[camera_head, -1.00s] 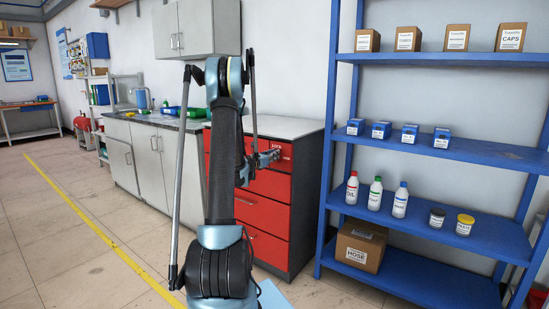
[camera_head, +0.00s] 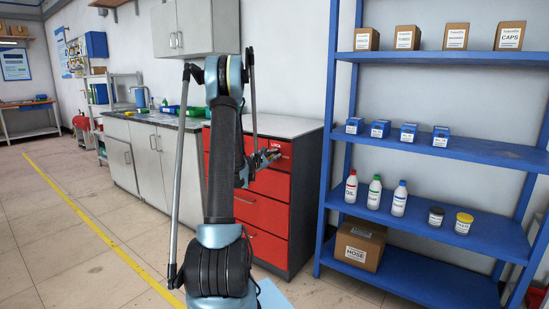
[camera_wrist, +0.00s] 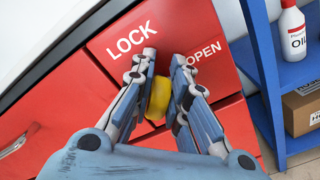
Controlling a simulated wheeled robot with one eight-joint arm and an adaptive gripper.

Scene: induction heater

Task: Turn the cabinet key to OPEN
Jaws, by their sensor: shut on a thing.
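The red drawer cabinet (camera_head: 262,212) stands right of my arm in the head view. Its red front (camera_wrist: 110,25) fills much of the wrist view, tilted, with the white words LOCK (camera_wrist: 131,37) and OPEN (camera_wrist: 204,50). My gripper (camera_wrist: 163,62) has its fingertips against the top panel, between the two words. It is shut on a yellow key (camera_wrist: 158,98), whose rounded yellow part shows between the fingers. The key's tip and keyhole are hidden, so which word it points to cannot be told. My gripper also shows in the head view (camera_head: 274,157).
A blue shelf rack (camera_head: 465,227) with bottles, jars and boxes stands close right of the cabinet; its post (camera_wrist: 257,55) shows in the wrist view. A drawer handle (camera_wrist: 20,140) sticks out at lower left. Open floor (camera_head: 80,225) lies to the left.

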